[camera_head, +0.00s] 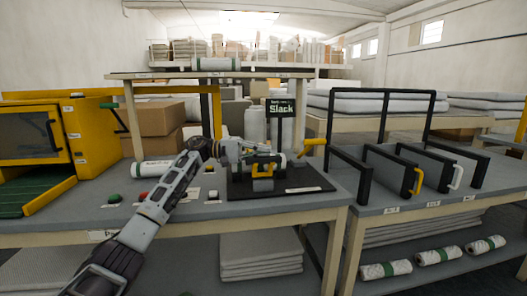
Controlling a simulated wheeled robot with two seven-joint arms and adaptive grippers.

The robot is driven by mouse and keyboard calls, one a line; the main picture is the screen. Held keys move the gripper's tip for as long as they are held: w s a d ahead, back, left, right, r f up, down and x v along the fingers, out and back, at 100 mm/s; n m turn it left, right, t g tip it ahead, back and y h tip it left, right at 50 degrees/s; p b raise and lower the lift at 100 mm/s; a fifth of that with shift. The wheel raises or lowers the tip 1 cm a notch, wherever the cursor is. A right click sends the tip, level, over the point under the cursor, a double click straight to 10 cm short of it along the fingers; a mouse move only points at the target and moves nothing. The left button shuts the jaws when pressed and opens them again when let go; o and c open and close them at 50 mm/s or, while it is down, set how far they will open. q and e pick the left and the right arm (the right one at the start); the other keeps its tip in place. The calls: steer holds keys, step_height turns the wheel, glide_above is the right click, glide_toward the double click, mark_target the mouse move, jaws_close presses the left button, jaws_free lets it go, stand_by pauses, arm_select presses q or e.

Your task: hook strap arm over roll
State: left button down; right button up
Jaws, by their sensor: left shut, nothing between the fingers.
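A dark stand (300,181) with a sign reading "Slack" (280,108) sits on the grey table. A pale roll, mostly hidden by my gripper, seems to lie in its holder. A yellow arm (313,141) sticks out to the right at the holder's right end, raised and apart from my gripper; it looks like the strap arm. My left gripper (262,152) is shut and empty, at the left and front of the holder; whether it touches anything there is unclear. My right gripper is out of view.
A white roll with a green band (158,169) lies left, partly behind my arm. Red and green buttons (114,198) are at the table front. A yellow machine (62,145) stands left. A black rack (400,165) with yellow and white hooks stands right. Several rolls (438,257) lie on the lower shelf.

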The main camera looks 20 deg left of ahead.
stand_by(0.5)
arm_select(q)
steer(key=v, duration=1.2)
steer(key=shift+f, duration=0.1)
stand_by(0.6)
